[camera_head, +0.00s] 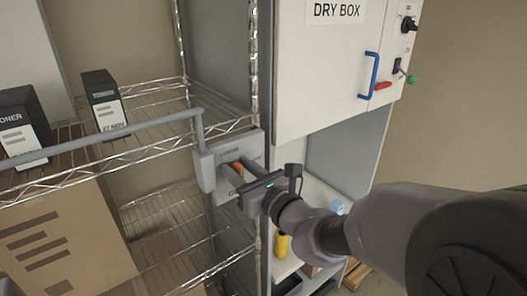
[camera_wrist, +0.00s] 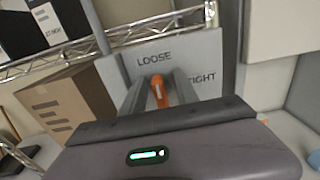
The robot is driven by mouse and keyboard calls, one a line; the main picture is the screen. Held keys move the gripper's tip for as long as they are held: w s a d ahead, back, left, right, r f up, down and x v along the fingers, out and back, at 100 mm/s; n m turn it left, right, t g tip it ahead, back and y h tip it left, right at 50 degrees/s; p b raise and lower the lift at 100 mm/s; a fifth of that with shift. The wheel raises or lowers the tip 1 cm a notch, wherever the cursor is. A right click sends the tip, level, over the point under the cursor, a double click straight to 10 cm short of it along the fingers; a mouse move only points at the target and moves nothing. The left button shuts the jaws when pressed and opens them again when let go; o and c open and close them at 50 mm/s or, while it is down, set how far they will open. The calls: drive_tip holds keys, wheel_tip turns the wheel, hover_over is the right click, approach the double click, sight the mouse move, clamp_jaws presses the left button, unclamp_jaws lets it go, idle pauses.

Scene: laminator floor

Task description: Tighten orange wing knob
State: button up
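The orange wing knob (camera_wrist: 159,92) sits on a grey plate (camera_wrist: 131,57) marked LOOSE above it and TIGHT to its right. Its wing stands near upright in the wrist view, pointing up toward LOOSE. In the head view the knob (camera_head: 238,168) shows as a small orange patch, partly hidden by my fingers. My gripper (camera_head: 233,172) reaches to the plate with its fingers apart, one on each side of the knob. In the wrist view my gripper (camera_wrist: 164,80) shows narrow gaps beside the knob; firm contact is not visible.
A grey rail (camera_head: 100,143) runs left from the plate, in front of the wire shelf (camera_head: 158,100). Boxes stand on the shelf, with a cardboard box (camera_head: 62,240) below. The dry box cabinet (camera_head: 325,70) with a blue handle (camera_head: 370,75) is above right.

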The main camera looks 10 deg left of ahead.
drive_tip(key=shift+s+a, duration=0.1)
drive_tip(key=shift+s, duration=0.05)
drive_tip(key=shift+c, duration=0.8)
clamp_jaws()
